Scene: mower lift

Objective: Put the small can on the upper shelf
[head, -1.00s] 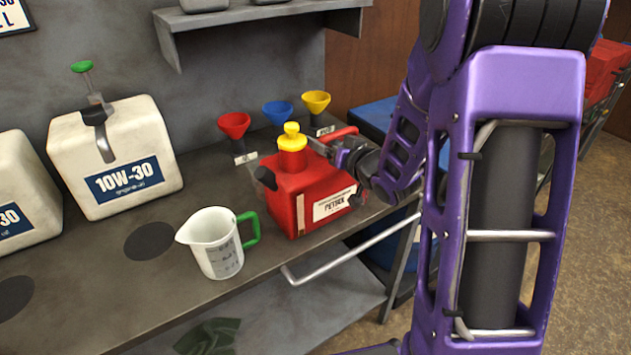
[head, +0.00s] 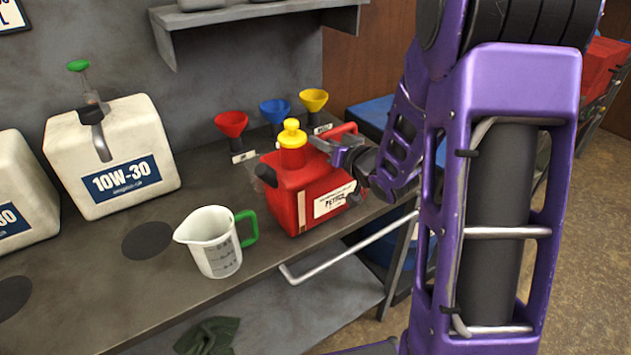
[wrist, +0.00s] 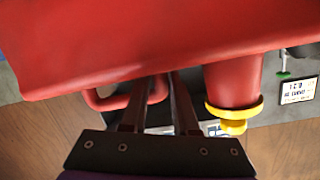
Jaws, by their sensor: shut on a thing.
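The small can is a red petrol can (head: 292,205) with a yellow cap and a white label. It stands upright at the bench's front right, and I cannot tell whether it is clear of the bench. In the wrist view its red body (wrist: 120,50) fills the top. My gripper (head: 328,148) is at the can's top right, at its red handle. In the wrist view my gripper (wrist: 158,88) has its two fingers closed around the handle, whose loop shows at left. The upper shelf (head: 270,12) is on the back wall, partly cut off, with grey items on it.
A measuring jug (head: 215,250) with a green handle stands left of the can. Red (head: 231,124), blue (head: 275,111) and yellow (head: 313,101) funnels stand behind it. A white 10W-30 jug (head: 115,160) is at left. A metal rail (head: 350,248) runs along the bench front.

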